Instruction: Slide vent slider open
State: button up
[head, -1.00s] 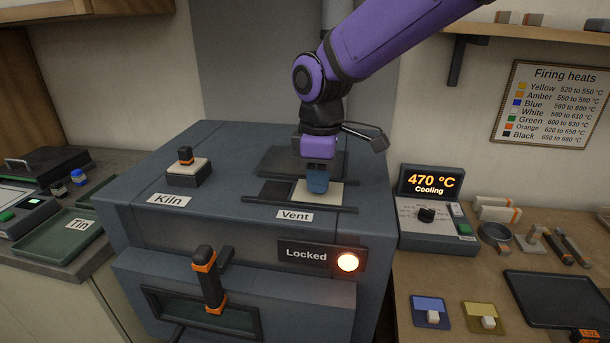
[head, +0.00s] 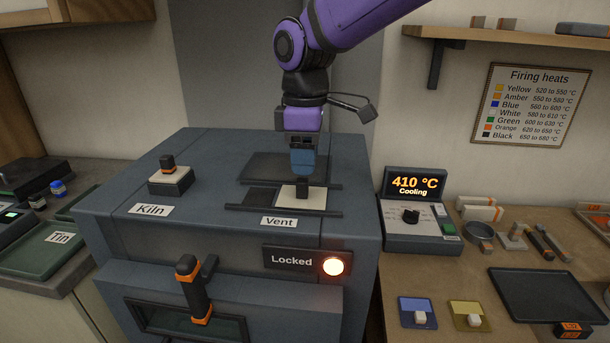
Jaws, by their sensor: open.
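The vent slider is a cream plate (head: 313,203) with a small dark knob (head: 302,192), lying between dark rails on top of the grey kiln (head: 110,203). A dark opening (head: 251,197) shows beside the plate on the left. The "Vent" label (head: 279,222) is in front of it. My gripper (head: 302,172) points down directly above the knob, with its blue fingers open. The knob shows below the fingertips, and nothing is held. I cannot tell whether the fingers touch the knob.
A kiln switch (head: 168,176) stands left on the kiln top. The kiln door has an orange and black handle (head: 194,290). A panel reads "Locked" (head: 292,261) with a lit lamp. The controller (head: 412,200) at right reads 410 °C, Cooling.

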aim_at(306, 180)
jog(key=shift+r, duration=2.7)
jog(key=s+d+r+m+t, duration=0.15)
jog(key=s+d+m, duration=0.25)
jog(key=d, duration=0.5)
jog(key=s+d+r+m+t, duration=0.15)
jog(key=s+d+m, duration=0.25)
jog(key=d, duration=0.5)
jog(key=s+d+f+m+t, duration=0.2)
jog(key=s+d+f+m, duration=0.2)
jog(key=s+d+m, duration=0.4)
jog(key=s+d, duration=0.3)
jog(key=shift+s+d, duration=0.2)
jog(key=shift+s, duration=0.2)
